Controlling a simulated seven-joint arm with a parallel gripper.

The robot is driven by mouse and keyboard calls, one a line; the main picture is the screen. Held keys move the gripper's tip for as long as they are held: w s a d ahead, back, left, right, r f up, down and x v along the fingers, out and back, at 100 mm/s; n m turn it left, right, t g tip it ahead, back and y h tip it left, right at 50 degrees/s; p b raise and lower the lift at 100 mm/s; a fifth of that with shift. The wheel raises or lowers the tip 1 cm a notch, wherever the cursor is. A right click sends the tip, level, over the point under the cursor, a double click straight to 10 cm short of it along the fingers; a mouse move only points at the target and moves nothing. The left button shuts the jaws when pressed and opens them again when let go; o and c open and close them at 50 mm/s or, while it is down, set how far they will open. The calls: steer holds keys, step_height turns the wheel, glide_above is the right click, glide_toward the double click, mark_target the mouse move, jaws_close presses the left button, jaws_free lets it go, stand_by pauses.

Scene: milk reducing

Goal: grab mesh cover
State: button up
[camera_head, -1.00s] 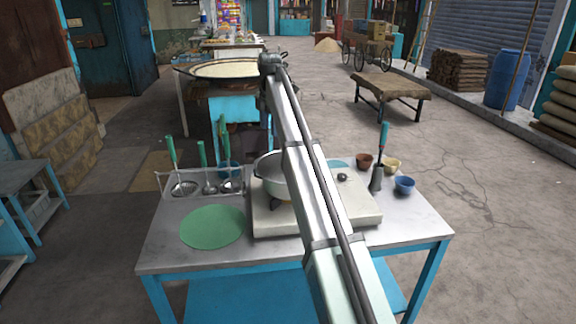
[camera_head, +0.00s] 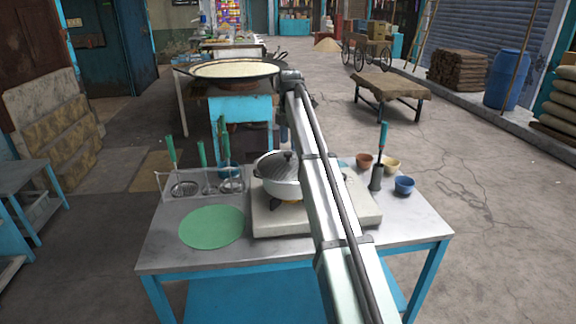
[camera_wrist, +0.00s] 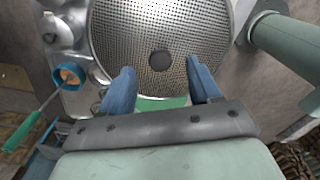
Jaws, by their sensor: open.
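The mesh cover (camera_wrist: 145,30) is a round, perforated metal disc with a dark knob (camera_wrist: 160,60) at its middle. It fills the upper middle of the wrist view. In the head view, the cover (camera_head: 277,172) appears as a grey top on the pot (camera_head: 284,188), partly hidden by my arm. My gripper (camera_wrist: 160,68) is open, with its two blue fingers apart. In the wrist view the knob lies between the fingertips, with gaps on both sides. I cannot tell the height left between the fingertips and the cover.
The pot is on the white stove (camera_head: 265,222). A green round mat (camera_head: 212,227) lies to its left, with a rack of green-handled utensils (camera_head: 205,190) behind.

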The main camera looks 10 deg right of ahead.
mark_target(288, 152)
steer(key=shift+s+a+f, duration=0.1)
steer(key=shift+a+f, duration=0.05)
steer(key=shift+f, duration=1.2)
steer(key=shift+a+f, duration=0.1)
steer(key=shift+f, duration=1.25)
steer(key=shift+c, duration=0.3)
jaws_close()
